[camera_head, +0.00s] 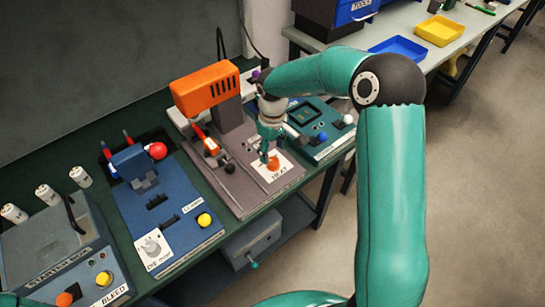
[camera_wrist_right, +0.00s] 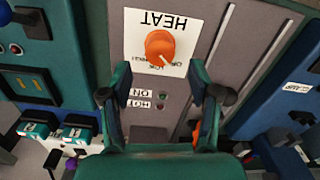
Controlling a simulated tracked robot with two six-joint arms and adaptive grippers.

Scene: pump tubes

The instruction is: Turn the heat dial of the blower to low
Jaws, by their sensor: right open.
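The blower (camera_head: 240,183) is a grey-brown unit with an orange head (camera_head: 207,88) on the bench. Its orange heat dial (camera_head: 273,164) sits on a white HEAT plate near the front edge. In the right wrist view the dial (camera_wrist_right: 160,44) is at the top centre, upside down, with small setting labels beside it. I cannot read for sure which setting its white mark points to. My right gripper (camera_wrist_right: 160,76) is open and empty, its fingers either side of the dial's line but apart from it. In the head view the right gripper (camera_head: 270,150) is just above the dial.
A blue unit with a DIE dial (camera_head: 152,247) and yellow button stands left of the blower, and a teal unit (camera_head: 320,130) stands right of it. A grey starter box (camera_head: 60,250) is at the far left. A second table holds yellow (camera_head: 439,30) and blue trays (camera_head: 399,48).

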